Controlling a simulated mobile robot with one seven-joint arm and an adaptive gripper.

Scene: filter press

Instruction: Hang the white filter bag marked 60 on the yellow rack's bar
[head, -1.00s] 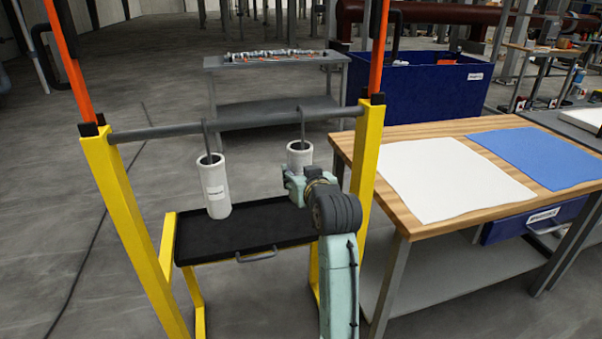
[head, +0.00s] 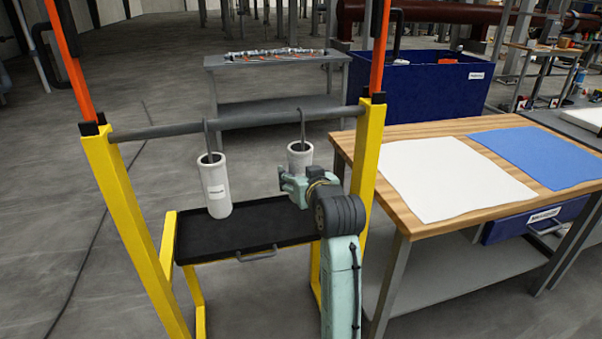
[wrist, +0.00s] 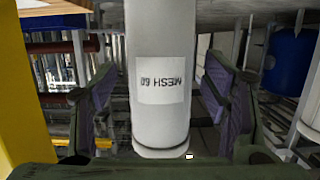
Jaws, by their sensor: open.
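The white filter bag marked 60 (wrist: 162,115) stands between my open fingers in the wrist view. Its label reads MESH 60, upside down there. In the head view this bag (head: 299,152) hangs upright by a grey hook from the yellow rack's bar (head: 255,120), near the right post. Its lower part is hidden behind my gripper (head: 287,184). In the wrist view my gripper (wrist: 160,97) has a finger on each side of the bag, with gaps visible. A second white bag (head: 214,188) hangs from the bar to the left.
A black tray (head: 205,240) lies low in the yellow rack (head: 128,225), under the bags. A wooden-topped table (head: 398,215) stands close on the right, with a white sheet (head: 450,180) and a blue sheet (head: 535,157). A grey bench (head: 280,110) is behind the rack.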

